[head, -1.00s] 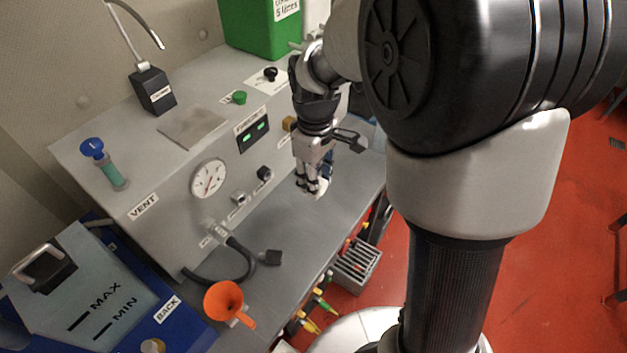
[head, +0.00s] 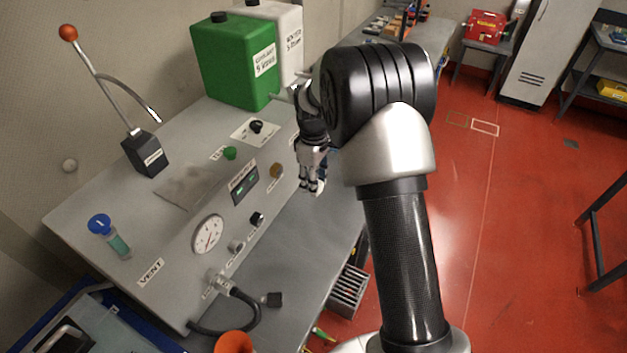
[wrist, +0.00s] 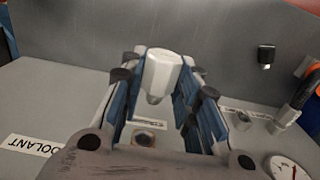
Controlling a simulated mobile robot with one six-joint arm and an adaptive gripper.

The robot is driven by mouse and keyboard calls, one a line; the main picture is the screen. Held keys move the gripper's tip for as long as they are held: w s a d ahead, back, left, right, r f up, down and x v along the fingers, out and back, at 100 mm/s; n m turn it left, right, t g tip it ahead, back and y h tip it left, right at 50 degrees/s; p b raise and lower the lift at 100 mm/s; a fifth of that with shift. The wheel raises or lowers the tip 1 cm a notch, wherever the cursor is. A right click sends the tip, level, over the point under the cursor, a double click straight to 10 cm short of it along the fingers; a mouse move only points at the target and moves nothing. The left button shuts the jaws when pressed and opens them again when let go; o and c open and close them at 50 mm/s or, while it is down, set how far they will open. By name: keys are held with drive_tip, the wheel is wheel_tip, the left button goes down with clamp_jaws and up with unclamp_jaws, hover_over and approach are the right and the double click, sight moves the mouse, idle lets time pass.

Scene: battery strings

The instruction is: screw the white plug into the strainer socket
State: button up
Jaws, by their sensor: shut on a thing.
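My gripper (wrist: 155,85) is shut on the white plug (wrist: 160,72), which sits between the blue-lined fingers in the wrist view. In the head view my gripper (head: 312,186) hangs in front of the grey console's front face; the plug there is too small to tell from the fingers. A round brass-brown socket (head: 277,171) is on that face, a little left of my gripper. In the wrist view a brownish socket (wrist: 144,138) shows beyond the plug, partly framed by the fingers. The plug and socket look apart. I cannot read a strainer label.
The console carries a gauge (head: 208,234), a lit display (head: 245,184), dark knobs and a hose (head: 245,310). A grey shelf (head: 290,240) lies below, mostly clear.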

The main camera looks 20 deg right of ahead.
drive_tip(key=shift+w+a+p, duration=0.8)
drive_tip(key=shift+w+a, duration=1.25)
drive_tip(key=shift+w+a+r+p, duration=0.1)
drive_tip(key=shift+w+a+p, duration=0.5)
drive_tip(key=shift+w+a, duration=0.5)
idle(1.0)
drive_tip(key=shift+w+r+g+y+p, duration=0.15)
drive_tip(key=shift+g+y+p, duration=0.2)
drive_tip(key=shift+p, duration=0.75)
drive_tip(key=shift+w+d+g+y+p, duration=0.1)
drive_tip(key=shift+d+g+y+p, duration=0.05)
drive_tip(key=shift+g+y+p, duration=0.45)
drive_tip(key=shift+g+y, duration=0.25)
clamp_jaws()
drive_tip(key=o, duration=1.2)
unclamp_jaws()
drive_tip(key=shift+f, duration=0.25)
